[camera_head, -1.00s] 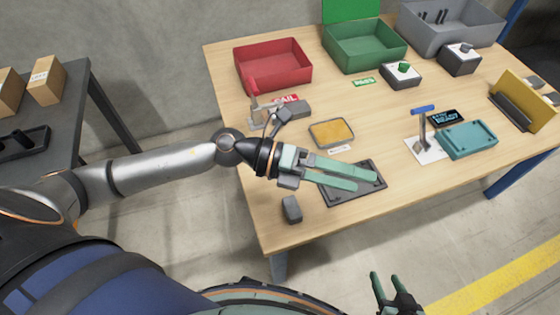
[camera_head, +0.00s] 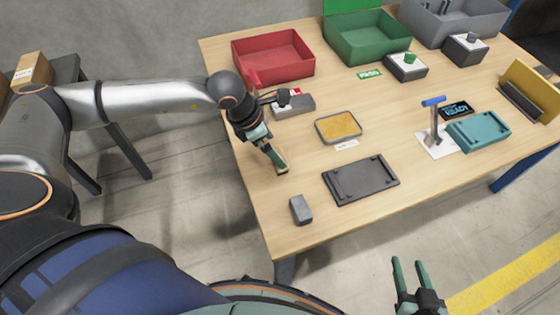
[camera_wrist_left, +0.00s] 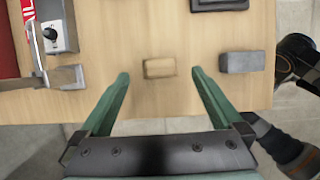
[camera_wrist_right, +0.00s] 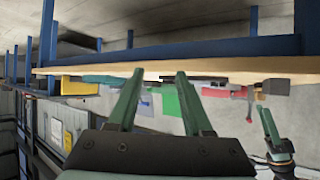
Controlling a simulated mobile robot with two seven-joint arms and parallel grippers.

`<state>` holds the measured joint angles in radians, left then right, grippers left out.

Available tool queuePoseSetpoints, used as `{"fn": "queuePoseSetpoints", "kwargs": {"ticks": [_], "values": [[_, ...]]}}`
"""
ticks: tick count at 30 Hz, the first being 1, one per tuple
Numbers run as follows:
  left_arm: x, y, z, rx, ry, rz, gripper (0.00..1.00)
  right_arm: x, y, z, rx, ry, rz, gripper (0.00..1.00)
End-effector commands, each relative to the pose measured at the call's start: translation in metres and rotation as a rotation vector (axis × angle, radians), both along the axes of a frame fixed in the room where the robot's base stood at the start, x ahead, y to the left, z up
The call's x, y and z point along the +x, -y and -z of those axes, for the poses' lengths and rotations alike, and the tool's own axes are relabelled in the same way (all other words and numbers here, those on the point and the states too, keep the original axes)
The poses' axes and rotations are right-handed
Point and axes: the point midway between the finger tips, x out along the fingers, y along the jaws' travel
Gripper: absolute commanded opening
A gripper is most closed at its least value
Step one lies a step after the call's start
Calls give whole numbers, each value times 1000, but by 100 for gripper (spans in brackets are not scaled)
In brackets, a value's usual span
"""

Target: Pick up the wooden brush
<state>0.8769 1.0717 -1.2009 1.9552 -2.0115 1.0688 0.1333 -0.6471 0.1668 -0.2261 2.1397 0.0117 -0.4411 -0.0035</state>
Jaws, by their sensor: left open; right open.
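The wooden brush, a small tan block (camera_wrist_left: 159,67), lies on the table in the left wrist view, between and just beyond my left fingertips as seen there. In the head view it is mostly hidden by the gripper. My left gripper (camera_head: 277,158) is open and points down over the table's left part, above the brush; the exact gap cannot be told. My right gripper (camera_head: 409,262) is open and empty in front of the table's front edge, away from the brush.
A grey block (camera_head: 300,209) lies near the front edge, right of the brush. A dark tray (camera_head: 361,181) and a yellow-filled dish (camera_head: 338,128) lie further right. A grey device (camera_head: 295,106) and red bin (camera_head: 272,57) stand behind. Bare table surrounds the brush.

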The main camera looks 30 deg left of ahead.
Motion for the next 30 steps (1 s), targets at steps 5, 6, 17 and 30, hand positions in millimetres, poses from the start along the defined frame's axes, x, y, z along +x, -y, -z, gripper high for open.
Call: {"fn": "queuePoseSetpoints", "kwargs": {"ticks": [5,6,17,30], "values": [[2,3,11,-1,-2,1,100,6,0,-8,0,42,-2,50],[3,3,14,-1,-2,1,100,7,0,-11,0,55,-3,50],[13,11,54,-3,0,2,100,31,0,-60,1,271,-16,50],[14,12,57,-2,1,2,85,33,0,-65,1,290,-17,50]]}}
